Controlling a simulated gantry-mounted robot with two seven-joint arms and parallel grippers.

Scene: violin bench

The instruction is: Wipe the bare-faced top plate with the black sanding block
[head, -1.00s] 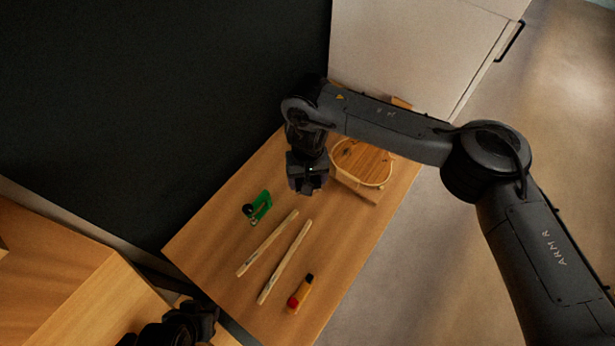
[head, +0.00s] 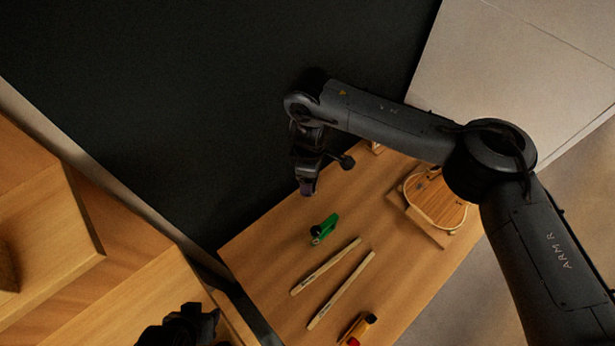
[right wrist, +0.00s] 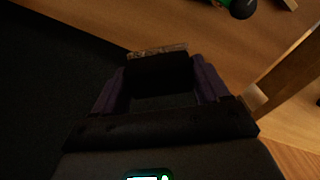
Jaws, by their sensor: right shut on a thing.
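The wooden top plate (head: 436,203), orange-brown with a pale rim, lies at the right of the bench, partly covered by my right arm. My right gripper (head: 307,189) is above the bench's back left edge, well left of the plate and apart from it. In the right wrist view its purple-sided fingers are shut on a black block (right wrist: 158,74) with a mottled brownish far edge, which looks like the sanding block. In the head view the block is hardly distinguishable. My left gripper (head: 190,325) is at the bottom left, dark, its jaws unclear.
On the bench (head: 270,255) are a green-and-black tool (head: 325,228), two pale wooden strips (head: 333,280) and a yellow-and-red tool (head: 357,330) near the front. A dark wall stands behind. Wooden steps or cabinets (head: 50,230) are at left. Bench surface between green tool and plate is clear.

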